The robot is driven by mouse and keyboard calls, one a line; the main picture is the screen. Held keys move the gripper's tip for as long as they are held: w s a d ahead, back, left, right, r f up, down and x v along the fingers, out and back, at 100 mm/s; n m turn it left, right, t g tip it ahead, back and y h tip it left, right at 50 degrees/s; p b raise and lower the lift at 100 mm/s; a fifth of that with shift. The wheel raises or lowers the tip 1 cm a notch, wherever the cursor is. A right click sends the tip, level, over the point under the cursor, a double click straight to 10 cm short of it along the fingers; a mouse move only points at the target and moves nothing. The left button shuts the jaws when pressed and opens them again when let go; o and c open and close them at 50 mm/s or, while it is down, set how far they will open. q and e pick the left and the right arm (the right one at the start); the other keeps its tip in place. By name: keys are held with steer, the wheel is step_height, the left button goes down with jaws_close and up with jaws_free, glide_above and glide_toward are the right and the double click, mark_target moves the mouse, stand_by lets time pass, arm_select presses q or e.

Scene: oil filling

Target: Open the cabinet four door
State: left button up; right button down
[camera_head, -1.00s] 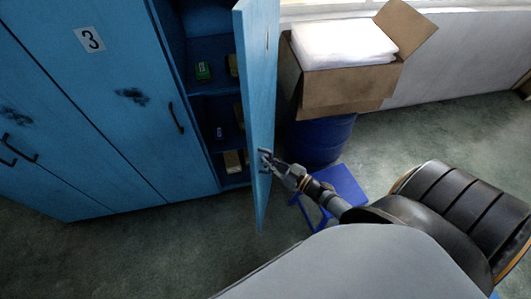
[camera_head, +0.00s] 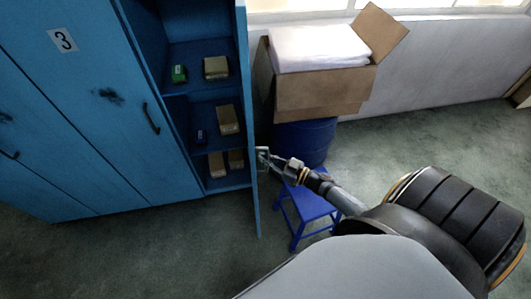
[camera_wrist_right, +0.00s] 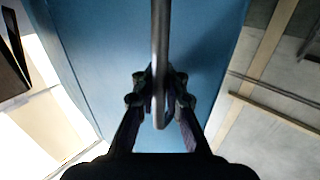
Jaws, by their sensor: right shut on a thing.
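The open blue cabinet door (camera_head: 248,110) stands swung out from the cabinet, seen nearly edge-on in the head view. Its metal handle (camera_wrist_right: 160,60) runs down the middle of the right wrist view. My right gripper (camera_head: 267,160) is shut on this handle; its fingers (camera_wrist_right: 160,95) lie on both sides of the bar in the wrist view. The open compartment shows shelves (camera_head: 185,108) with several small boxes, among them a green one (camera_head: 179,73) and a tan one (camera_head: 216,67). My left gripper is not in view.
Closed door three (camera_head: 100,110) is left of the opening. Right of the open door are a blue stool (camera_head: 308,205), a blue barrel (camera_head: 305,140) and a cardboard box (camera_head: 320,92) with white contents on top. Floor (camera_head: 430,140) is clear at right.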

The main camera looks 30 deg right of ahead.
steer(key=shift+s+f, duration=0.25)
steer(key=shift+f, duration=0.1)
steer(key=c, duration=1.4)
jaws_free()
steer(key=shift+s+r, duration=0.1)
steer(key=shift+r, duration=0.2)
steer(key=v, duration=1.1)
steer(key=shift+s+d, duration=0.2)
steer(key=shift+s, duration=0.15)
